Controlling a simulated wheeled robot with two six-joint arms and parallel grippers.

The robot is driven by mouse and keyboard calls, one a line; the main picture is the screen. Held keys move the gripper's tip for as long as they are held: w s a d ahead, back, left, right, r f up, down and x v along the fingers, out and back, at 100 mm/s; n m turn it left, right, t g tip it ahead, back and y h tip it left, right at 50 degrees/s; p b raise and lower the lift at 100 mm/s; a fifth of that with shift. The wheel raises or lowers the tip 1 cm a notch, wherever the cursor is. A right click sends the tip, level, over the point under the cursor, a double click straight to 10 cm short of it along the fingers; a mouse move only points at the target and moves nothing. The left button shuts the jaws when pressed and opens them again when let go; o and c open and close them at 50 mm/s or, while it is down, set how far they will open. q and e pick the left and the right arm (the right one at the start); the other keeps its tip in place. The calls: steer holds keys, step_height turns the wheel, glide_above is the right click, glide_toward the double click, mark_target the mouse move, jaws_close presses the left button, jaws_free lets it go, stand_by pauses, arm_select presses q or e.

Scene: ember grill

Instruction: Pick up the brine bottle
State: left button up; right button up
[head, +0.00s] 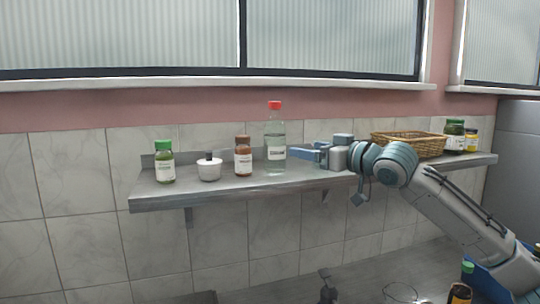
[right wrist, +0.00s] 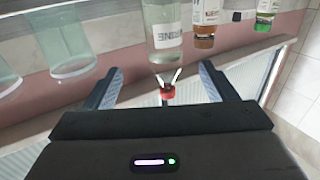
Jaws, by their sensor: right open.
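The brine bottle (head: 275,142) is a tall clear bottle with a red cap and a white label, standing upright on the grey wall shelf. My right gripper (head: 296,152) is just right of it, about level with its label. In the right wrist view the bottle (right wrist: 163,18) appears upside down, with its label reading BRINE. There my right gripper (right wrist: 160,68) is open and empty, and the bottle's neck and red cap show between the fingers. I cannot tell whether any finger touches it. My left gripper is not in view.
On the shelf (head: 165,200), left of the bottle, stand a brown bottle (head: 243,158), a white pot (head: 209,170) and a green-capped bottle (head: 164,163). A wicker basket (head: 410,146) and jars (head: 455,136) are at the right. Clear cups (right wrist: 72,40) show in the wrist view.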

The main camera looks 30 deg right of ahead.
mark_target(283, 147)
steer(key=shift+w+f, duration=0.55)
steer(key=shift+w, duration=0.35)
steer(key=shift+w+a+r+p, duration=0.2)
steer(key=shift+w+p, duration=0.25)
steer(key=shift+p, duration=0.4)
steer(key=shift+w+a+r+p, duration=0.2)
steer(key=shift+w+p, duration=0.2)
steer(key=shift+p, duration=0.25)
steer(key=shift+f+p+x, duration=0.2)
steer(key=shift+p+x, duration=0.25)
steer(key=shift+x, duration=0.35)
steer(key=shift+f+p+x, duration=0.15)
steer(key=shift+p+x, duration=0.25)
steer(key=shift+x, duration=0.4)
steer(key=shift+r, duration=0.15)
steer(key=p+x, duration=0.4)
steer(key=shift+w+a+r, duration=0.1)
steer(key=shift+a+r, duration=0.25)
steer(key=shift+a, duration=0.05)
steer(key=shift+w+a+f+p, duration=0.1)
steer(key=shift+w+f+p, duration=0.05)
steer(key=shift+w+p, duration=0.2)
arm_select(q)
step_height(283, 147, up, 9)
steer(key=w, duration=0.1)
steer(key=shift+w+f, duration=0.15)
arm_select(e)
steer(key=shift+s, duration=0.1)
